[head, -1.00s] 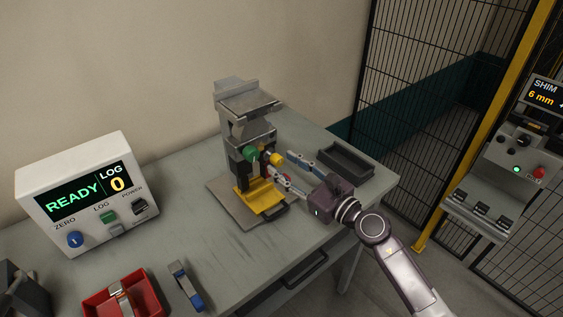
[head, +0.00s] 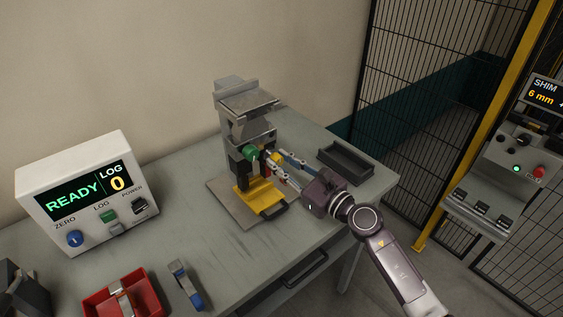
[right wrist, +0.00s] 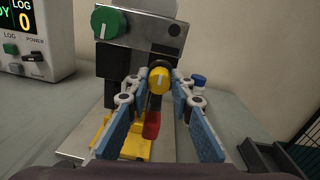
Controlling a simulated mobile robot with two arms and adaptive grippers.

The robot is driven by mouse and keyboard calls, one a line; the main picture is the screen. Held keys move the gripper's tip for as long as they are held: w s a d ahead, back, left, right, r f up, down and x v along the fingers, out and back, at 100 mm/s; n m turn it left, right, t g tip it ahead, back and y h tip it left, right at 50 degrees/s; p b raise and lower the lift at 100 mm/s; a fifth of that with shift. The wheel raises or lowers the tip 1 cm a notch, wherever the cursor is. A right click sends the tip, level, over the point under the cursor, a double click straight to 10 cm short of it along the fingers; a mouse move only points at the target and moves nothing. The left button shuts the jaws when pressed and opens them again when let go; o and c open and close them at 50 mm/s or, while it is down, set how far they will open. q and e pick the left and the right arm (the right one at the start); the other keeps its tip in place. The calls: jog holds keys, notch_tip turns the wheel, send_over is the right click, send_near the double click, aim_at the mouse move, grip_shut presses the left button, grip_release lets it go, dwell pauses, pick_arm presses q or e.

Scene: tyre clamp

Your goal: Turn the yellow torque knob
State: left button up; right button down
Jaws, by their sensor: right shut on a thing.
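The yellow torque knob (head: 276,158) sits on the right side of the grey clamp machine (head: 247,103). In the right wrist view the knob (right wrist: 158,80) is between the fingertips of my right gripper (right wrist: 159,88). My right gripper (head: 277,164) is shut on the knob, its blue-padded fingers on either side of it. A green knob (head: 251,153) is to the left of it on the machine, and also shows in the right wrist view (right wrist: 108,22). My left gripper is not in view.
A yellow slide (head: 258,197) with a dark handle lies at the machine's base. A dark tray (head: 346,160) stands right of my gripper. A white READY display box (head: 88,192), a red bin (head: 124,296) and a blue-ended tool (head: 186,284) are on the left.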

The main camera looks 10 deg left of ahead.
jog(key=m, duration=0.2)
jog(key=shift+m+p, duration=0.3)
jog(key=shift+m, duration=0.1)
jog(key=shift+m+p, duration=0.4)
jog(key=shift+m, duration=1.7)
jog(key=c, duration=1.7)
grip_release()
jog(key=shift+f+v, duration=0.15)
jog(key=shift+v, duration=2.85)
jog(key=shift+f+v, duration=0.1)
jog(key=shift+v, duration=2.95)
jog(key=shift+w, duration=0.1)
